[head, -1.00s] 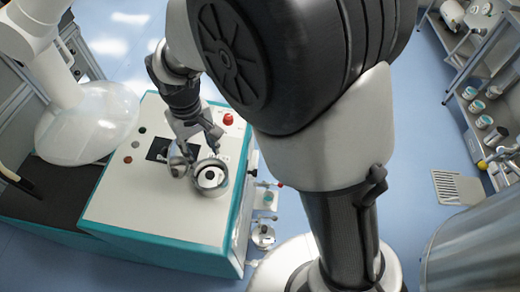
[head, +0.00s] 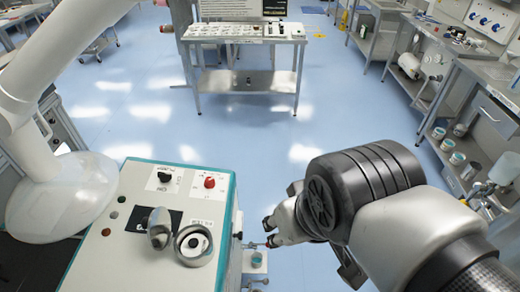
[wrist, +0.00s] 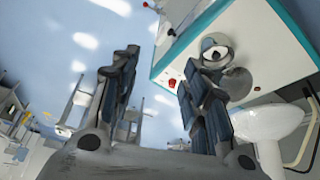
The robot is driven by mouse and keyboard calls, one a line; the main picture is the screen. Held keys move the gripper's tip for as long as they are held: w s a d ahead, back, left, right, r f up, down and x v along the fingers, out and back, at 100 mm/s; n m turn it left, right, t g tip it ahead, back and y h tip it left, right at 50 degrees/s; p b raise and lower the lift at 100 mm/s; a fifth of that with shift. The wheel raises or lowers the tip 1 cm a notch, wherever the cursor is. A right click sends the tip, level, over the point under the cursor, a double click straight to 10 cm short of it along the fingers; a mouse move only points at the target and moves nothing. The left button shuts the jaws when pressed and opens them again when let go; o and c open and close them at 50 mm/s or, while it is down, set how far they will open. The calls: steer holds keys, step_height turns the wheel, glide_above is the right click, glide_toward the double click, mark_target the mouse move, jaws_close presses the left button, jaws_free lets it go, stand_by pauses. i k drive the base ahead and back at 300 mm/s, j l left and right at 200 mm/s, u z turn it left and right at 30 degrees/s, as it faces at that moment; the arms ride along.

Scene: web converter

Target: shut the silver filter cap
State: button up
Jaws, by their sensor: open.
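The silver filter cap (head: 160,228) stands open and tilted up at the left of its round silver filter housing (head: 193,243) on top of the white and teal machine. The housing's mouth is uncovered, with a dark centre inside. In the wrist view the housing (wrist: 215,45) shows beyond the right finger, and the cap (wrist: 237,83) is partly hidden behind that finger. My gripper (head: 268,232) is to the right of the machine, clear of the cap and touching nothing. The wrist view shows its two fingers (wrist: 160,85) spread apart with nothing between them.
A red button (head: 209,183) and a black knob (head: 164,177) sit on the machine top (head: 140,185) behind the cap. A large white rounded body (head: 60,197) stands at the left. A table (head: 245,80) is farther back, with open blue floor before it.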

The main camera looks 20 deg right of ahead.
mark_target(158, 226)
steer(key=k+j+z, duration=0.15)
steer(key=j, duration=0.3)
steer(key=k+j+z, duration=0.15)
steer(key=j, duration=0.25)
steer(key=k+j+z, duration=0.15)
steer(key=j, duration=0.25)
steer(key=k+j+z, duration=0.15)
steer(key=j, duration=0.25)
steer(key=k+j+z, duration=0.2)
steer(key=k+j, duration=0.15)
steer(key=i+j+z, duration=0.1)
steer(key=j, duration=0.2)
steer(key=i+j+z, duration=0.15)
steer(key=j, duration=0.2)
steer(key=i+j+z, duration=0.1)
steer(key=j, duration=0.25)
steer(key=i, duration=0.1)
